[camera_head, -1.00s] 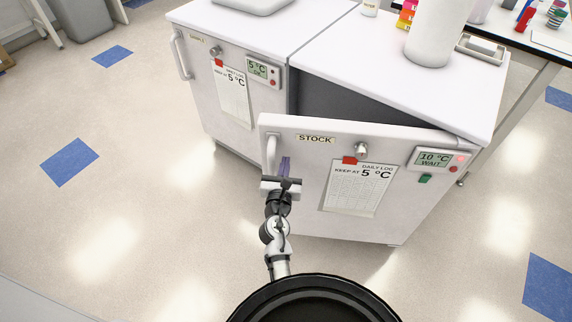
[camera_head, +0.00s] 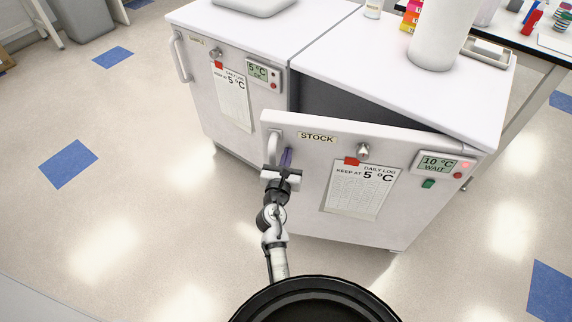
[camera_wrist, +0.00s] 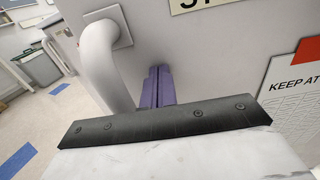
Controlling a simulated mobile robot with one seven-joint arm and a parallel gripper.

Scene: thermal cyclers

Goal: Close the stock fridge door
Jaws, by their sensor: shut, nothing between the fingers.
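The stock fridge door (camera_head: 306,181) stands partly open, its handle side swung out to the left and the dark interior (camera_head: 345,107) showing above it. It carries a STOCK label, a white handle (camera_head: 272,148), a log sheet and a display reading 10 °C WAIT. My gripper (camera_head: 286,158) is shut and empty at the door's front, just right of the handle. In the wrist view its purple fingers (camera_wrist: 158,88) are together beside the handle (camera_wrist: 103,62), with the tips at or very near the door face; I cannot tell whether they touch.
A second fridge (camera_head: 215,80), its door shut and its display reading 5 °C, stands to the left. A white cylinder (camera_head: 437,35) and coloured boxes (camera_head: 411,15) sit on top of the stock fridge.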

